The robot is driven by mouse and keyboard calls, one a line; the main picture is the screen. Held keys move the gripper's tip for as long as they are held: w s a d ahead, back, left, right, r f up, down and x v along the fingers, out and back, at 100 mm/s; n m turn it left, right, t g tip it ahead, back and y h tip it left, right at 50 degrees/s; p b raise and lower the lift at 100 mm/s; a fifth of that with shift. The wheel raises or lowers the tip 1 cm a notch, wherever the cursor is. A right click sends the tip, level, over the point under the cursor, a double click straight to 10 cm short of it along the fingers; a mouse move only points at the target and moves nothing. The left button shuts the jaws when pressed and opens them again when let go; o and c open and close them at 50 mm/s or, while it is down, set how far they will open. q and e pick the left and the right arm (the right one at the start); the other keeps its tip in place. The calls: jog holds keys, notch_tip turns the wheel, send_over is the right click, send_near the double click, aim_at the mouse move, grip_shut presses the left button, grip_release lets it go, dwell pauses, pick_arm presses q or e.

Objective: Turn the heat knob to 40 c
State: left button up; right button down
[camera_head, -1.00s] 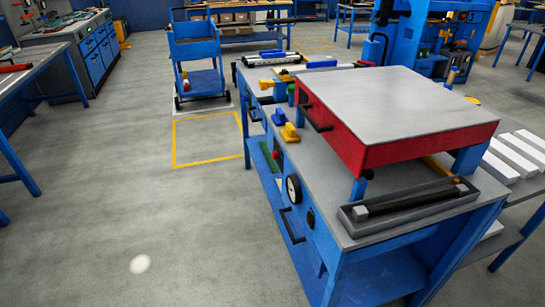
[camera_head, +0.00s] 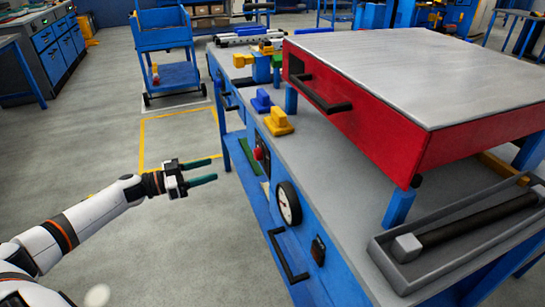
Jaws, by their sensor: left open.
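The blue workbench's front panel carries a round dial (camera_head: 288,203) with a white face and black rim. A black switch-like part (camera_head: 318,250) sits to its right and a small red control (camera_head: 258,153) to its left. I cannot tell which is the heat knob, and no 40 c mark is readable. My left gripper (camera_head: 214,169) is open and empty, its two dark green fingers pointing right toward the panel. In the picture it is left of the red control and dial, apart from both. My right gripper is out of view.
A red heated-press-like box with a grey top (camera_head: 420,70) and black handle (camera_head: 318,95) stands on the bench. Yellow (camera_head: 279,122) and blue (camera_head: 262,101) blocks sit near the bench edge. A black handle (camera_head: 287,258) juts from the panel below the dial.

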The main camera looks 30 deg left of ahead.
aim_at(258, 154)
pick_arm(q)
jog(key=w+d+r+h+b, duration=0.1)
jog(key=w+d, duration=0.8)
jog(key=shift+w+r+m+g, duration=0.2)
jog(key=shift+r+m+g, duration=0.2)
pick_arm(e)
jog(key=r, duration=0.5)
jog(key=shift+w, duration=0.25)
pick_arm(q)
jog(key=c, duration=1)
jog(key=shift+o, duration=0.2)
